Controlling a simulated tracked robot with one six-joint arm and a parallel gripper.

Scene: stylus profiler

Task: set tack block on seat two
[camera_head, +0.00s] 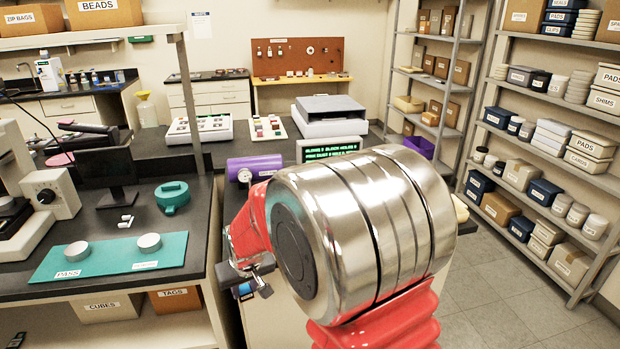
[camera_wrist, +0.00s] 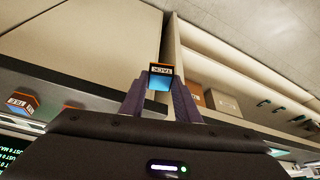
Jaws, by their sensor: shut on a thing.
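The tack block (camera_wrist: 160,76) is a small block with an orange top, a label reading TACK and a blue lower face. It shows in the wrist view between the two dark fingers of my gripper (camera_wrist: 159,98), which is shut on it. In the head view my gripper (camera_head: 256,283) is small and partly hidden behind my own red and chrome arm, beside the front of a dark-topped bench. I cannot make out seat two in either view.
Two other orange blocks, one labelled (camera_wrist: 20,103) and one plainer (camera_wrist: 72,106), sit left in the wrist view. A screen with green text (camera_head: 332,149) and a purple cylinder (camera_head: 254,167) stand behind my arm. A teal mat (camera_head: 110,262) lies on the left bench. Loaded shelves stand right.

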